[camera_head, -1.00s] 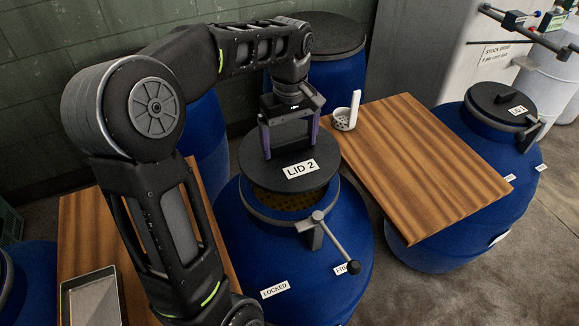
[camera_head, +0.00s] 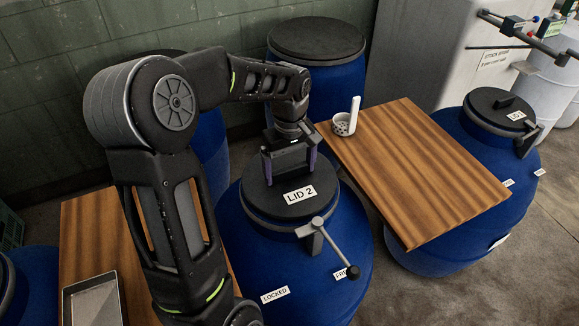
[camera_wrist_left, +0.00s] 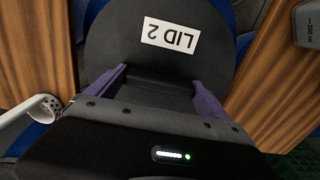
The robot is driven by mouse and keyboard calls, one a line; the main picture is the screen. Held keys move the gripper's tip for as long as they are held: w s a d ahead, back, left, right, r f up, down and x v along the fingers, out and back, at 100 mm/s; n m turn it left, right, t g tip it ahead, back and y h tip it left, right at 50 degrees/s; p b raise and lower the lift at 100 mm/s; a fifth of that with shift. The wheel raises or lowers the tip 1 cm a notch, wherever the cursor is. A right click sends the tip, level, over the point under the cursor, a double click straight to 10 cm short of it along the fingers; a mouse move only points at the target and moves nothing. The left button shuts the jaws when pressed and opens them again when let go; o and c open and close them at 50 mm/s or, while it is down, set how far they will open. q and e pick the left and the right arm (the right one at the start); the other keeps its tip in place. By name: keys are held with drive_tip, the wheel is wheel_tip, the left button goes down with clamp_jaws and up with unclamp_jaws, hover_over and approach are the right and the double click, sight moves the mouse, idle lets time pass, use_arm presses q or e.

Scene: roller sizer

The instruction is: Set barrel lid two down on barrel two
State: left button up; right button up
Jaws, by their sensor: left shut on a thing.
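The dark round lid marked LID 2 (camera_head: 322,192) lies over the mouth of the blue barrel (camera_head: 285,245) in the middle of the head view, and looks level. My left gripper (camera_head: 290,180) is shut on the lid's handle from above; its purple fingers also show in the left wrist view (camera_wrist_left: 158,85), with the lid (camera_wrist_left: 118,50) beyond them. The handle itself is mostly hidden between the fingers. A clamp lever (camera_head: 335,248) sits at the barrel's front rim, its arm pointing toward the FREE label. The LOCKED label (camera_head: 275,295) is further left. My right gripper is not in view.
A wooden board (camera_head: 420,165) lies to the right with a white perforated scoop (camera_head: 345,124) at its corner. Another lidded blue barrel (camera_head: 500,150) stands at right. A metal tray (camera_head: 95,300) rests on the left board. A black-topped barrel (camera_head: 316,60) stands behind.

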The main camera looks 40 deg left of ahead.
sight(290, 168)
use_arm(q)
drive_tip(key=shift+f+b, duration=0.5)
drive_tip(key=shift+f, duration=0.1)
drive_tip(key=o, duration=1.5)
drive_tip(key=shift+r, duration=0.15)
drive_tip(key=shift+r+p, duration=0.8)
drive_tip(key=shift+r+b, duration=0.35)
drive_tip(key=shift+b, duration=0.05)
wheel_tip(290, 168, up, 11)
drive_tip(key=shift+f+b, duration=0.15)
drive_tip(key=shift+b, duration=0.2)
drive_tip(key=shift+f, duration=0.1)
